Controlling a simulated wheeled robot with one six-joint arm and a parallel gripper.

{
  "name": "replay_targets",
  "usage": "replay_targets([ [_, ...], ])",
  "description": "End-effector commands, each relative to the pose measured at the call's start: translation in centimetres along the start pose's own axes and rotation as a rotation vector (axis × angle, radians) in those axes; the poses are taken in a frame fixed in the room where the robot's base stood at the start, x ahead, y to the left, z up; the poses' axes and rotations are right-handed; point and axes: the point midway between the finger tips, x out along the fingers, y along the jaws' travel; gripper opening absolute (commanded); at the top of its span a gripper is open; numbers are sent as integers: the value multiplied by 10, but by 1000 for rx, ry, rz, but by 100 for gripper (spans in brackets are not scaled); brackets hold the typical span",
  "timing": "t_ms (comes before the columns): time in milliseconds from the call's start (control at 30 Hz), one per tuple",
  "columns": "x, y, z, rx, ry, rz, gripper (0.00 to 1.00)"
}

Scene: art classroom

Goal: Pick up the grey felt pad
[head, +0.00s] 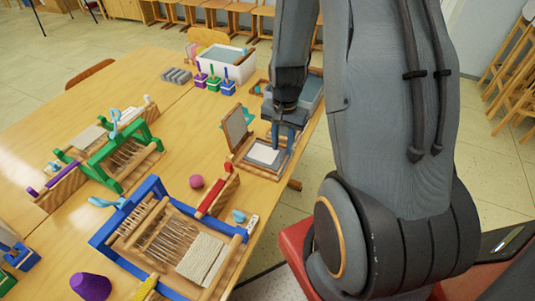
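A flat grey pad (252,158) with a paler square (264,153) on it lies in a low wooden frame near the right edge of the table; it looks like the grey felt pad, though I cannot be sure. My gripper (284,141) points down over the right, far side of this frame. Its fingers look dark blue and hide part of the frame. I cannot tell whether they touch the pad, or whether they are open or shut.
A framed panel (236,127) stands up at the frame's left side. A blue loom (150,235) and a green loom (112,160) stand nearer and left. A white tub (222,62), small coloured pots (214,83) and grey ridged pieces (177,75) are farther back. A pink ball (196,181) lies nearby.

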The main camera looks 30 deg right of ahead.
Motion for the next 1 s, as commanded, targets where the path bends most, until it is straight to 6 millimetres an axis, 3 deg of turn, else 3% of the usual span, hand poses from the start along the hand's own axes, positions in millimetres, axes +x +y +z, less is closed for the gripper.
replay_targets([
  [300, 28, 0, 1, -1, 0, 0, 28],
  [567, 30, 0, 0, -1, 1, 0, 28],
  [600, 30, 0, 0, -1, 1, 0, 26],
  [767, 30, 0, 1, -1, 0, 0, 0],
  [1000, 30, 0, 1, -1, 0, 0, 0],
])
